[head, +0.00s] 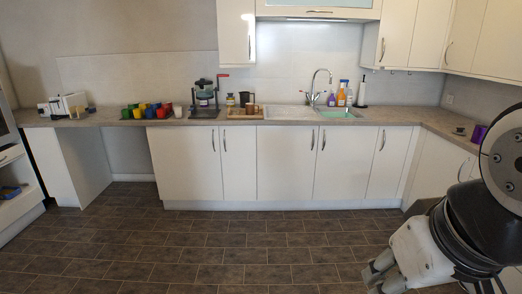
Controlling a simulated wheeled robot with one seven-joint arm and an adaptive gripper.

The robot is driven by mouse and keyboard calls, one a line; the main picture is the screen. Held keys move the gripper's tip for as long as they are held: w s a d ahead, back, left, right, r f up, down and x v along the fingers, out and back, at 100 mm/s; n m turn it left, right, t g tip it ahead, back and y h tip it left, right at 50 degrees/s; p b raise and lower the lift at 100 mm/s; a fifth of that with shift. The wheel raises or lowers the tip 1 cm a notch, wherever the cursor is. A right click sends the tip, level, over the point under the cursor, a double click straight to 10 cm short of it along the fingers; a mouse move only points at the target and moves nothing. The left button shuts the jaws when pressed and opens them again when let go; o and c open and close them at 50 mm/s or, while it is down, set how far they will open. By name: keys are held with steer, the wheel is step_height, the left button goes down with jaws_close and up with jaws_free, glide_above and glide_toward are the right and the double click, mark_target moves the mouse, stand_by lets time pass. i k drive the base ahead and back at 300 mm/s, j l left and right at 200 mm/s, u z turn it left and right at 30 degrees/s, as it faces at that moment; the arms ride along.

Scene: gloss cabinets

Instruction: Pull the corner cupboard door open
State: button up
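White gloss base cupboard doors run along the back wall and turn the corner at the right. The rightmost back-wall door (390,163) has an upright metal handle at its upper left. Another door (436,170) stands on the right-hand run beside the corner, with a curved metal handle (464,168). Both look shut; I cannot tell which is the corner cupboard door. My gripper (376,277) is at the lower right, above the floor, well in front of the doors and touching neither. Its fingers look parted and empty. My arm hides part of the right-hand cupboards.
The tiled floor (230,245) is clear between me and the back cupboards. The worktop (385,119) holds a sink (285,113), bottles (341,96) and several coloured cups (147,110). White wall cupboards (415,35) hang above the corner. An open drawer unit stands at far left.

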mark_target(443, 164)
steer(key=i+z, duration=0.2)
steer(key=i, duration=0.3)
steer(key=i+j+z, duration=0.15)
steer(key=i, duration=0.35)
steer(key=i+j+z, duration=0.2)
steer(key=i, duration=0.3)
steer(key=i+l+z, duration=0.2)
steer(key=i+z, duration=0.55)
steer(key=i+l+u, duration=0.15)
steer(key=i+l, duration=0.2)
steer(key=i+l+u, duration=0.2)
steer(key=l, duration=0.25)
steer(key=i+l+u, duration=0.2)
steer(key=l, duration=0.15)
steer(key=i+l+u, duration=0.25)
steer(key=l+u, duration=0.2)
steer(key=l, duration=0.3)
steer(key=i, duration=0.05)
